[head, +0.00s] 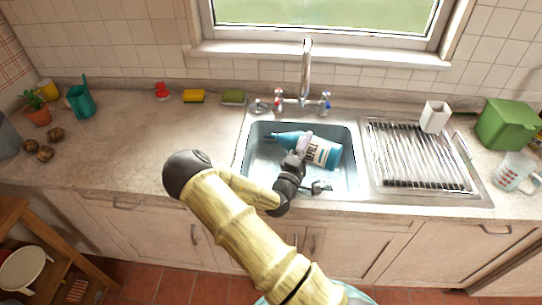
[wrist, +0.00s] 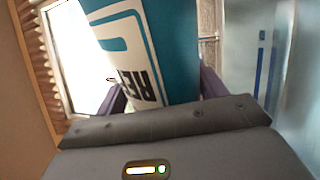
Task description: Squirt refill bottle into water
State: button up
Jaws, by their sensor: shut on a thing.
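A blue and white refill bottle (head: 325,153) with dark lettering lies tilted almost level over the sink basin (head: 349,178). Its pointed blue nozzle faces left. My gripper (head: 302,150) is shut around the middle of the bottle. In the wrist view the bottle (wrist: 150,45) fills the space between the two purple fingers (wrist: 160,92), with the letters "REF" showing. The basin looks bluish inside; I cannot clearly make out the water surface or how far the bottle is above it. My arm hides part of the sink's front edge.
The tap (head: 307,70) rises behind the basin. A drying rack (head: 415,155) with a white cup (head: 434,117) is on the right, by a green bin (head: 508,124) and a measuring jug (head: 513,172). Two sponges (head: 194,96) (head: 233,97) lie back left. The left counter is mostly clear.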

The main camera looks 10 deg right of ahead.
jog(key=shift+r+n, duration=0.1)
jog(key=shift+n, duration=0.3)
dwell(1.0)
jog(key=shift+m, duration=0.4)
jog(key=r+m, duration=0.1)
jog(key=m, duration=0.1)
jog(key=shift+r+m+g+h, duration=0.1)
jog(key=shift+m+g+h, duration=0.2)
jog(key=shift+g+h, duration=0.1)
jog(key=shift+w+f+m+b, duration=0.1)
jog(key=shift+f+m+b, duration=0.4)
jog(key=shift+m, duration=0.2)
jog(key=shift+r, duration=0.25)
